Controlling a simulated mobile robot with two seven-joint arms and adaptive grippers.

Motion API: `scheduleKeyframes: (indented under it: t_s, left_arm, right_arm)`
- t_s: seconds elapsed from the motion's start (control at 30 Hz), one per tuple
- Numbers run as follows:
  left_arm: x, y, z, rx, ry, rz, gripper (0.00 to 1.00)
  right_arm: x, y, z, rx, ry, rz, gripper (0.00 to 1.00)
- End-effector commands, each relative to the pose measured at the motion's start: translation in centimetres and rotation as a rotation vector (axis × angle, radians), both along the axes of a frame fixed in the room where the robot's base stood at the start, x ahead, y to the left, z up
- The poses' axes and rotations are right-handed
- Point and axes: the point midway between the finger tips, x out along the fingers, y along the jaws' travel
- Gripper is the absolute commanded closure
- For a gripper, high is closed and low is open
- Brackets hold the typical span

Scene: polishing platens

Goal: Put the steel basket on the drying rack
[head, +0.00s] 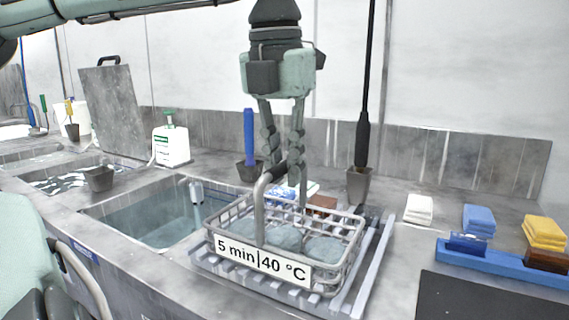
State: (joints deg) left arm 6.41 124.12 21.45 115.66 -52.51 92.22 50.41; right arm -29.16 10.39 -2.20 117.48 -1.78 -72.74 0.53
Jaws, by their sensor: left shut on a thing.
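The steel basket (338,264) is a wire basket with a tall handle, a "5 min|40 °C" label (262,260) and grey-blue pieces inside. My left gripper (284,172) comes down from above and is shut on the top of the handle. The basket is over the drying rack (375,266), a slatted grey rack on the counter right of the basin. It looks level, with its base at or just above the slats; I cannot tell if it touches them. The basket hides much of the rack. My right gripper is not in view.
A water-filled basin (150,232) lies left of the rack. Behind stand a blue-handled tool (249,138), a black rod in a grey holder (359,186) and a white bottle (171,145). Folded white (419,209), blue (478,218) and yellow (544,232) cloths lie right.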

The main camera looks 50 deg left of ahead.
Motion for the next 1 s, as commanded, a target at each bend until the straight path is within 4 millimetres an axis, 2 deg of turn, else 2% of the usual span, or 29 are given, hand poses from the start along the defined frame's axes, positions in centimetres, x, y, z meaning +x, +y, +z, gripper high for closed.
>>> scheduleKeyframes:
  t_s: [0.2, 0.23, 0.37, 0.67, 0.77, 0.87, 1.0]
  left_arm:
    - [0.0, 0.0, 0.0, 0.001, -0.003, 0.0, 1.0]
    - [0.0, 0.0, -0.1, 0.001, 0.0, 0.0, 0.83]
    - [0.0, 0.0, 0.0, 0.001, 0.0, 0.0, 0.67]
    - [0.0, 0.0, 0.0, 0.001, 0.0, 0.0, 0.66]
    - [0.0, 0.0, 0.6, 0.002, -0.001, 0.0, 0.66]
    - [-0.2, 0.0, 2.1, 0.002, -0.003, 0.002, 0.66]
    - [-0.5, -0.1, 5.2, 0.004, -0.004, 0.002, 0.66]
  right_arm:
    - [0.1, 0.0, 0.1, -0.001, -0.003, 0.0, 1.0]
    - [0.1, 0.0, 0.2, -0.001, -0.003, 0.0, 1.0]
    - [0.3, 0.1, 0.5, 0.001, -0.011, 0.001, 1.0]
    - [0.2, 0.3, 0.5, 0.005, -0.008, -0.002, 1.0]
    - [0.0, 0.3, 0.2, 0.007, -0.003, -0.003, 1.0]
    - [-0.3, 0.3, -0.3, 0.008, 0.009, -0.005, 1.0]
    - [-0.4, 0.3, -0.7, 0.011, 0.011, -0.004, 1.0]
